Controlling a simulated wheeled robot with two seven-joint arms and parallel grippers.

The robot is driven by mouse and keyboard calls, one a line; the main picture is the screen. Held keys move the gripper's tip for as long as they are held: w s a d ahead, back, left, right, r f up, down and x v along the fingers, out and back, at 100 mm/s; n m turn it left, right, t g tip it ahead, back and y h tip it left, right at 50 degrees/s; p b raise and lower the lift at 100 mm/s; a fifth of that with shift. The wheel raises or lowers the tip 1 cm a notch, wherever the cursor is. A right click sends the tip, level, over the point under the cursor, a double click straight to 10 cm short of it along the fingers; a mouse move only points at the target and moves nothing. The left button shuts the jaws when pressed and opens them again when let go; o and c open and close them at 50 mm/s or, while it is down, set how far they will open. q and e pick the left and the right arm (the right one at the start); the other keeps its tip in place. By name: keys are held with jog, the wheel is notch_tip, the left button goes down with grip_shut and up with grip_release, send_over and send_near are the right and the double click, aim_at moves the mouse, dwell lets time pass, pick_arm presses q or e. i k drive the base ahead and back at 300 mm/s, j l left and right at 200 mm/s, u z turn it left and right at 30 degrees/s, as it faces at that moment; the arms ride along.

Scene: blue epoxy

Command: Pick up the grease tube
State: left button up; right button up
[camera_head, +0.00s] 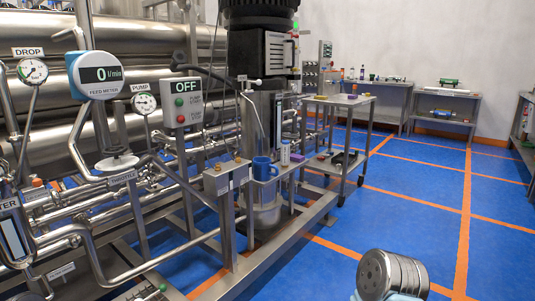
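I cannot make out for certain which thing is the grease tube. Several small items are far off and too small to tell. A green cylinder with dark ends (449,82) lies on the far right shelf table. No gripper fingers show in view. A grey metal cylinder (392,273) with holes in its end face stands out at the bottom right, with a pale blue part at its lower edge; I cannot tell whether it is mine.
A blue mug (263,168) stands on the machine's ledge. Steel pipes and gauges fill the left. A steel trolley (349,101) with bottles and small items stands past the machine. The blue floor (420,195) with orange lines is open at the right.

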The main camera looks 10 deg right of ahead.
aim_at(285, 145)
jog(key=i+l+u, duration=0.2)
jog(key=l+u, duration=0.25)
jog(key=i+l+u, duration=0.2)
jog(key=u, duration=0.2)
jog(key=l, duration=0.1)
